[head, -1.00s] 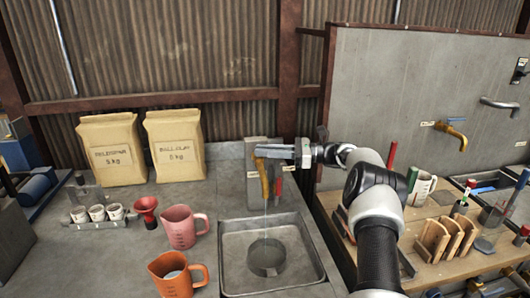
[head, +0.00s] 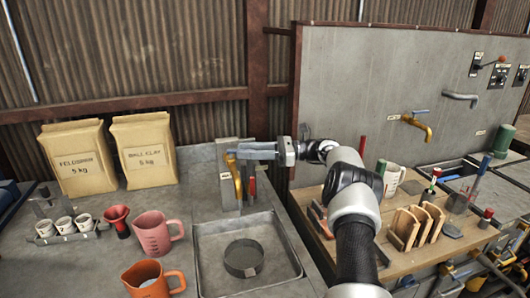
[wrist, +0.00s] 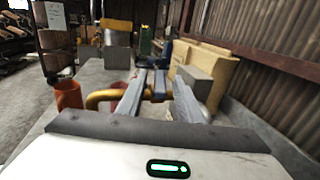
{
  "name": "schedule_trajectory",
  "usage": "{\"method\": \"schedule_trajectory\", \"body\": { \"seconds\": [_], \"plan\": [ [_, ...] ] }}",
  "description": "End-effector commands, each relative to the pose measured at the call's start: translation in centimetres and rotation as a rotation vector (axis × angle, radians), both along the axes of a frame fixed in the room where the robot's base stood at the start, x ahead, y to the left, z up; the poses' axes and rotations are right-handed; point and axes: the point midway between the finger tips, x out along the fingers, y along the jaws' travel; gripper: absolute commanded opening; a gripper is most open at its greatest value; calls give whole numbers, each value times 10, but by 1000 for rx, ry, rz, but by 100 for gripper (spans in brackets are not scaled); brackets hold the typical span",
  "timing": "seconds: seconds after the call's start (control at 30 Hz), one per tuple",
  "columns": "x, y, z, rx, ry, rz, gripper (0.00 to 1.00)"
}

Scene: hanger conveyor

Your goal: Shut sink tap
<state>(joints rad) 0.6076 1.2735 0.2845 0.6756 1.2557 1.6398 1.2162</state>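The sink tap (head: 237,180) is a yellow, downward-curving spout on a grey block behind the metal sink (head: 212,286). No water stream shows below it. My gripper (head: 240,151) is level at the top of the tap, its fingers pointing left. A small blue piece shows at the fingertips. In the wrist view my gripper (wrist: 158,86) has its two fingers apart, with a blue-grey piece between their far ends. I cannot tell if they touch it. The yellow spout (wrist: 103,98) passes left of the fingers. The tap's lever is mostly hidden.
A round grey container (head: 243,258) stands in the sink. A pink jug (head: 153,238) and an orange jug (head: 146,282) stand left of it. Paper sacks (head: 146,152) stand behind. A second yellow tap (head: 419,124) is on the right wall panel.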

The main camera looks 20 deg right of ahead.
Motion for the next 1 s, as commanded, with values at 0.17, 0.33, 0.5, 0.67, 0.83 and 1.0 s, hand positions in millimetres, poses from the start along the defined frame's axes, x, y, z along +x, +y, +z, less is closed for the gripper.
{"method": "schedule_trajectory", "body": {
  "seconds": [0.17, 0.33, 0.5, 0.67, 0.83, 1.0],
  "plan": [
    [-14, -41, -3, 1, -1, -4, 33],
    [-23, -66, -2, 1, -3, -1, 33],
    [-27, -76, -1, 1, 0, -1, 33],
    [-29, -79, 0, 0, 1, 0, 33],
    [-29, -79, 0, 0, 1, 0, 33],
    [-25, -72, 5, -27, -4, 2, 8]
  ]
}}
